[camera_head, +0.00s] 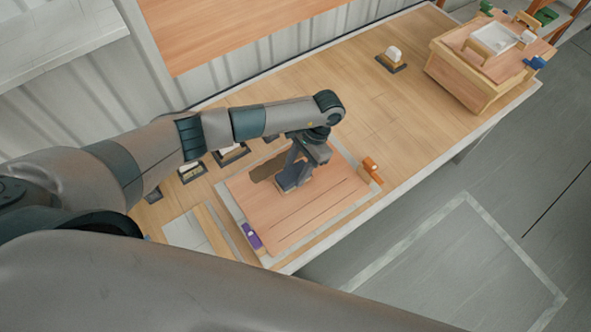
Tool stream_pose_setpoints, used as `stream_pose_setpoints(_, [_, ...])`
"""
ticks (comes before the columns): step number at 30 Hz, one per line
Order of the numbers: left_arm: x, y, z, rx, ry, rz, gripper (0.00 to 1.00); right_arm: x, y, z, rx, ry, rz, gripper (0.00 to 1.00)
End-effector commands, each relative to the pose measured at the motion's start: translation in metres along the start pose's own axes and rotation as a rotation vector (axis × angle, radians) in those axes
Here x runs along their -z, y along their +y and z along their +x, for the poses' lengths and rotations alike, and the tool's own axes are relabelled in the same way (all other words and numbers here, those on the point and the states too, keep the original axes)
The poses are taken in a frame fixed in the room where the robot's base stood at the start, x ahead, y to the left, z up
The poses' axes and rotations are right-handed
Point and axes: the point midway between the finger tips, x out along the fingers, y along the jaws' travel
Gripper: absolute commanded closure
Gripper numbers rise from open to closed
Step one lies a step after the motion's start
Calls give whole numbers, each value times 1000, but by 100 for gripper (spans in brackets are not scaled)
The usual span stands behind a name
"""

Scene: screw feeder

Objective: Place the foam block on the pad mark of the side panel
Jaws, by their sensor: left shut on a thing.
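The side panel (308,214) is a flat wooden board with thin dark lines, lying on the table in the middle of the head view. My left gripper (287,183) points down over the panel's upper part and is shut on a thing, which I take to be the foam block. The gripper hides most of the block, so its shape and whether it touches the panel cannot be told. A dark brown patch lies on the panel just left of the gripper; I cannot tell whether it is shadow or a mark. My right gripper is not in view.
An orange clamp (372,170) sits at the panel's right edge and a purple clamp (251,236) at its lower left. Small holders stand behind my left arm. A wooden box (460,79) stands at the far right end. The table between is mostly clear.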

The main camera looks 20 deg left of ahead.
Motion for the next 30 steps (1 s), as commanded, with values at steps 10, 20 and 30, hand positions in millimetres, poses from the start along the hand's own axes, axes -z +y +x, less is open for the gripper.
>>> stream_pose_setpoints(10, [5,0,12,0,1,1,82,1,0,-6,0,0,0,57])
stream_pose_setpoints(20, [6,0,14,1,1,1,48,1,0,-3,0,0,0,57])
stream_pose_setpoints(30, [6,0,13,0,0,1,41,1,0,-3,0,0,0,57])
